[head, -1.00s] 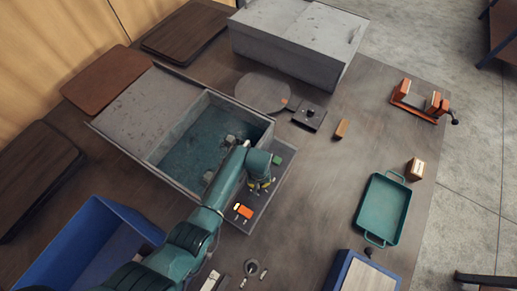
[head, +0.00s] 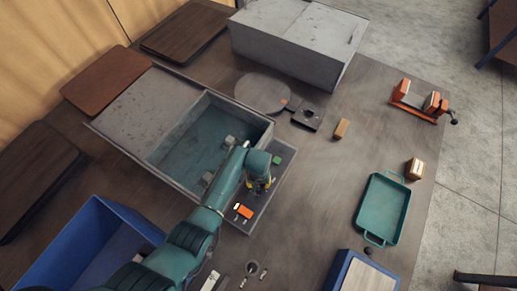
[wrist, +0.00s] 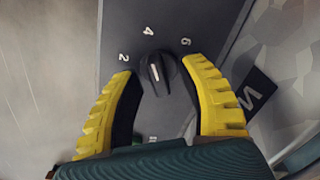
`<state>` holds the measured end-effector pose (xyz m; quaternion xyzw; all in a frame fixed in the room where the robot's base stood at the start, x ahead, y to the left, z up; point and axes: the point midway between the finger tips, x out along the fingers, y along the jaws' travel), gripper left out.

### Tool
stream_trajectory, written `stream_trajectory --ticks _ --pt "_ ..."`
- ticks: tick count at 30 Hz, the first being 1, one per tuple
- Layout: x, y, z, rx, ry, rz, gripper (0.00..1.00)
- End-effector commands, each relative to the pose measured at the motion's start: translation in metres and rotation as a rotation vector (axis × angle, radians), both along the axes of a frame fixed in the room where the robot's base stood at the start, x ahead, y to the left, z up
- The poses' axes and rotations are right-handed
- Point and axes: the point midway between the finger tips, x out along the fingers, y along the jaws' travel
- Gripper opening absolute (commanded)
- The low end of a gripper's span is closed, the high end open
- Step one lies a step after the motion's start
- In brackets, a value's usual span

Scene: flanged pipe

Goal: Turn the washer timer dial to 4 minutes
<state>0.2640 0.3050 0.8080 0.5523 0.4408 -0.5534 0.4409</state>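The timer dial (wrist: 159,72) is a dark round knob with a white pointer line, on a grey panel marked 2, 4 and 6 in the wrist view. The line points roughly toward the 4. My gripper (wrist: 158,66) has its yellow-padded fingers on either side of the dial, with a small gap showing at the left; contact at the right is unclear. In the head view my gripper (head: 261,184) is over the control panel (head: 238,222) of the grey washer (head: 140,112), and the dial is hidden there.
An orange switch (head: 243,211) and a green button (head: 276,160) sit on the panel near my gripper. The open basin (head: 195,145) lies to its left. A blue bin (head: 95,245) stands at lower left. A teal tray (head: 383,208) lies right, with clear tabletop between.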

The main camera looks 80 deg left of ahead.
Motion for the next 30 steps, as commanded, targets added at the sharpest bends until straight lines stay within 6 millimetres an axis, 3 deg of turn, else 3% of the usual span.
stream_trajectory --ticks 8,18,21,30 --pt "0.001 0.001 0.014 0.003 -0.003 0.000 0.41" --pt "0.000 0.001 0.094 0.003 -0.003 0.000 0.41" --pt "0.001 0.001 0.110 0.003 -0.002 0.000 0.41" --pt "0.000 0.000 0.121 -0.001 0.000 0.000 0.41"
